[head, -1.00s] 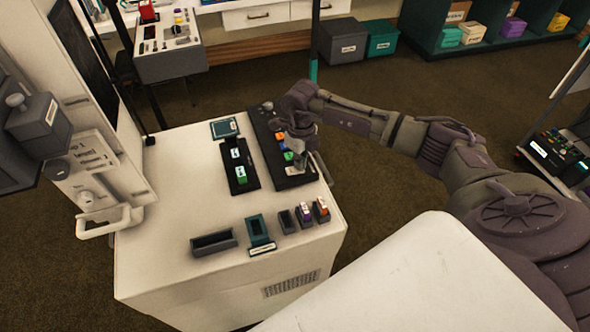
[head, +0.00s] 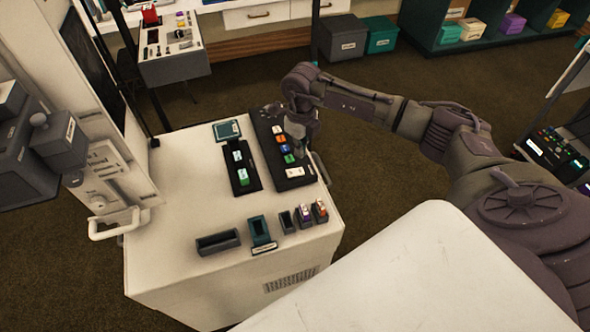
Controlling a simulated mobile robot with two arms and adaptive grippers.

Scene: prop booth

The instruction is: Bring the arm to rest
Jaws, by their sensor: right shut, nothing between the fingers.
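My right arm comes in from the right, and its gripper (head: 301,152) hangs fingers down over the right edge of the long black panel (head: 262,135). The gripper is shut and holds nothing. The panel carries a column of coloured buttons, among them an orange one (head: 280,139) and a green one (head: 289,159), with a white block (head: 294,172) at its near end. I cannot tell whether the fingertips touch the panel. My left gripper is not in view.
The white cabinet (head: 185,180) carries a smaller black panel (head: 241,178), a dark tray (head: 217,242), a teal holder (head: 259,231) and small holders (head: 304,216) in front. A metal handle (head: 321,168) is on its right side. Open floor (head: 400,85) lies behind my arm.

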